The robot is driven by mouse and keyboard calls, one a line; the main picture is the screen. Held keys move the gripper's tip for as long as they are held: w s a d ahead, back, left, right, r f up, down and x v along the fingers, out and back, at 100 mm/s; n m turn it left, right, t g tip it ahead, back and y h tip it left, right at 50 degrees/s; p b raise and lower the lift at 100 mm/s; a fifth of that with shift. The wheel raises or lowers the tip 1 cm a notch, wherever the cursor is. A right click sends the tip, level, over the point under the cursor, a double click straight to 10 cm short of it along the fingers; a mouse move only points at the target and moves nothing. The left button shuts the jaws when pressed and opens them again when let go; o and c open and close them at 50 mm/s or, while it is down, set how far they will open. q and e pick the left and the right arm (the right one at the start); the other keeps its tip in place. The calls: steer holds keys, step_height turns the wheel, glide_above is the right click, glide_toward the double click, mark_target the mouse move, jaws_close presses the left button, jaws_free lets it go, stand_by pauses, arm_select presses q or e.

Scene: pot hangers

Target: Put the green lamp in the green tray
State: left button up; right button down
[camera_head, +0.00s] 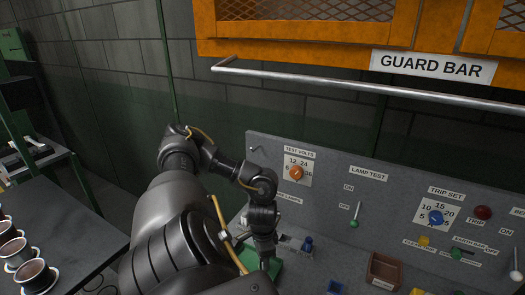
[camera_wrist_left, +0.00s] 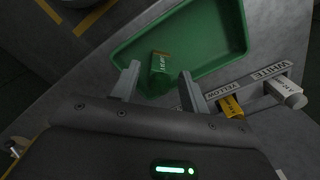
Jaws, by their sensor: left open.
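The green tray (camera_wrist_left: 215,35) lies on the grey bench top in the left wrist view. Part of it also shows in the head view (camera_head: 275,268) below my left arm's end. The green lamp (camera_wrist_left: 159,70), a small green cylinder with a brownish end and a label, is over the tray's near corner. I cannot tell whether it rests on the tray's floor. My left gripper (camera_wrist_left: 160,76) is open, with one finger on each side of the lamp and gaps visible. In the head view the fingers are mostly hidden. My right gripper is in neither view.
A yellow lamp (camera_wrist_left: 230,106) and a white lamp (camera_wrist_left: 287,92) sit by labelled places beside the tray. A blue piece (camera_head: 307,244) stands nearby. The control panel (camera_head: 330,185) rises behind, under a metal guard bar (camera_head: 370,85). Cups (camera_head: 33,272) stand at left.

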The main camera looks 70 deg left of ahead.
arm_select(q)
step_height(320, 180, up, 12)
stand_by(0.4)
stand_by(0.6)
